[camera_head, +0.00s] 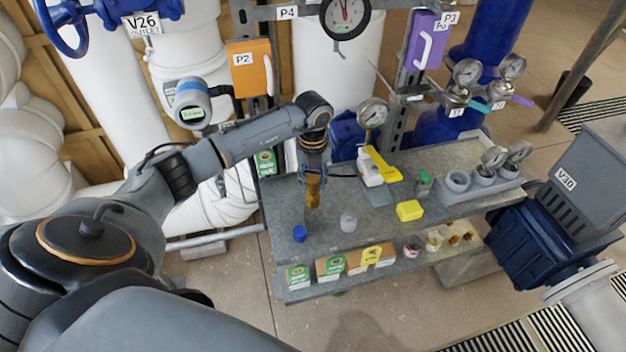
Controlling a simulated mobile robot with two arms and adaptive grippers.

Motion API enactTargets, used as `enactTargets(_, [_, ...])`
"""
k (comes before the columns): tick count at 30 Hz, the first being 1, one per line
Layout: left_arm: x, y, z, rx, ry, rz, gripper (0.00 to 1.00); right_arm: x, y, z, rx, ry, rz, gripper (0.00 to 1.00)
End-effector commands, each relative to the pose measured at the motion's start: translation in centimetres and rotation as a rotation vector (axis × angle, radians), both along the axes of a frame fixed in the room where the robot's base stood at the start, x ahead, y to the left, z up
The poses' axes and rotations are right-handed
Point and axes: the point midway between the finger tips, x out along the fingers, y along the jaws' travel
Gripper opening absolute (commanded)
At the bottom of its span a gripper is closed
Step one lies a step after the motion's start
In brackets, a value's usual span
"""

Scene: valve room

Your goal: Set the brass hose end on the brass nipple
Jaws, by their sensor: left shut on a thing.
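My left arm reaches in from the left over the grey metal bench. My left gripper (313,172) points down and is shut on the brass hose end (313,192), a yellow-brown upright piece. A short dark line, perhaps hose, runs right from the gripper. The lower tip of the hose end is close to the bench top, but I cannot tell whether it touches anything. I cannot make out the brass nipple; it may be hidden below the hose end. My right gripper is not in view.
The bench (268,208) holds a blue cap (299,233), a grey-white bottle (348,222), a yellow block (409,211) and a yellow-handled tool (383,165). A gauge (373,112) stands behind. Boxes (330,268) line the lower shelf. The bench's front middle is fairly clear.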

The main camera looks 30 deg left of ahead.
Motion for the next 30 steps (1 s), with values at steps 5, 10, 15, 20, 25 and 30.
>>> enactTargets(5, [0.0,0.0,0.0,-0.001,-0.001,0.000,0.10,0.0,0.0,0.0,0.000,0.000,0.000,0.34])
enactTargets(10, [0.0,0.0,-0.3,-0.001,-0.001,-0.001,0.10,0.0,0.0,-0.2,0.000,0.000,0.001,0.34])
enactTargets(15, [0.0,0.0,-0.8,0.000,0.000,0.000,0.10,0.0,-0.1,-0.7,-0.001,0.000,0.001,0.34])
enactTargets(20, [0.0,0.0,-1.0,0.000,0.000,0.000,0.10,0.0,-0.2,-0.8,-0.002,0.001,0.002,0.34])
enactTargets(25, [0.0,0.0,-1.0,-0.001,-0.001,0.000,0.10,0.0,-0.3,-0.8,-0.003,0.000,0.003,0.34])
enactTargets(30, [0.0,0.0,-1.0,-0.001,-0.001,0.000,0.10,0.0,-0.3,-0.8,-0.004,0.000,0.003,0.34])
